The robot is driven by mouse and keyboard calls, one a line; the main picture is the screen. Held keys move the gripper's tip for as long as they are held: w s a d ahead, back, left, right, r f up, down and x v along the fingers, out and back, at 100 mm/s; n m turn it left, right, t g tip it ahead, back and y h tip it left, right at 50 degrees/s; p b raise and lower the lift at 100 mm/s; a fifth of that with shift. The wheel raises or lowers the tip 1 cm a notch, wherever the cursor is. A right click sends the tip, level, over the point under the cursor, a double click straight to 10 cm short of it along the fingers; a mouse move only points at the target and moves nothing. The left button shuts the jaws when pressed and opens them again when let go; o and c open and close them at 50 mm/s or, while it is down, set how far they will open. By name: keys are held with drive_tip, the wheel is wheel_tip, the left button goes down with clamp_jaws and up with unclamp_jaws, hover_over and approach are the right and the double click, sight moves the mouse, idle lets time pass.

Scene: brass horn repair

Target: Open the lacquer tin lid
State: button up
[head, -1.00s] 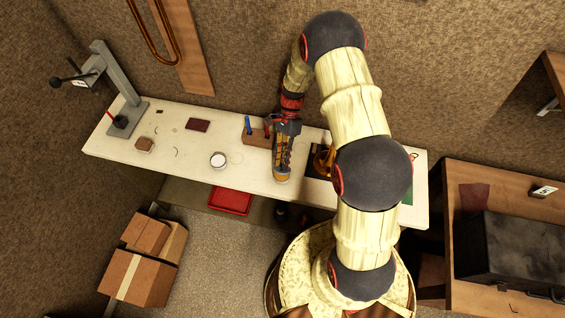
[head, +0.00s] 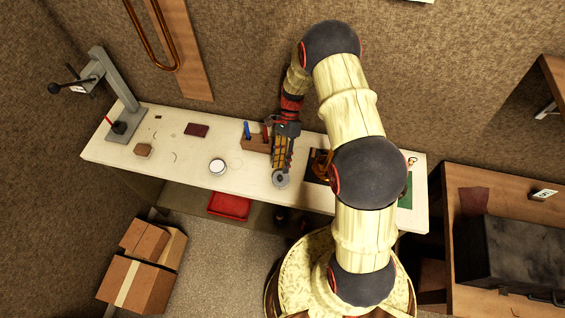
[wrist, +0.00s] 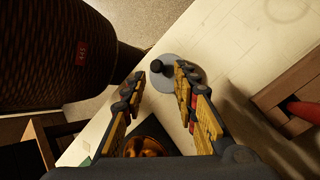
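A round grey lid with a dark knob (wrist: 176,73) shows in the wrist view, just beyond and between my fingertips. I take it for the lacquer tin lid; the tin's sides are hidden below it. In the head view the grey disc (head: 280,180) sits near the bench's front edge, at the tip of my gripper (head: 281,167). In the wrist view my gripper (wrist: 160,76) is open, a finger on each side of the knob, with nothing held. I cannot tell how far the fingertips are above the lid.
A wooden block (head: 256,143) with blue and red handled tools stands behind and left of my gripper. A white round container (head: 217,167) sits further left. A dark mat with a brass part (head: 319,165) lies right. The bench (head: 185,165) is mostly clear between these.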

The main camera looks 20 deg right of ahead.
sight(287, 175)
drive_tip(key=shift+o, duration=0.3)
wheel_tip(287, 175, up, 10)
idle(0.5)
idle(0.5)
drive_tip(key=s+a+r+n+t+h+b, duration=0.1)
drive_tip(key=s+r+n+t+h+b, duration=0.1)
drive_tip(key=s+r+n+t+b, duration=0.3)
drive_tip(key=s+a+r+n+t+h+b, duration=0.1)
drive_tip(key=s+r+n+t+h+b, duration=0.1)
drive_tip(key=s+r+n+t+b, duration=0.4)
drive_tip(key=s+n+t+b, duration=0.1)
drive_tip(key=s+n+b, duration=0.4)
drive_tip(key=s+b, duration=0.1)
drive_tip(key=shift+s+a+h+b, duration=0.25)
drive_tip(key=shift+s+h+b, duration=0.1)
drive_tip(key=shift+b, duration=0.5)
drive_tip(key=shift+r, duration=0.15)
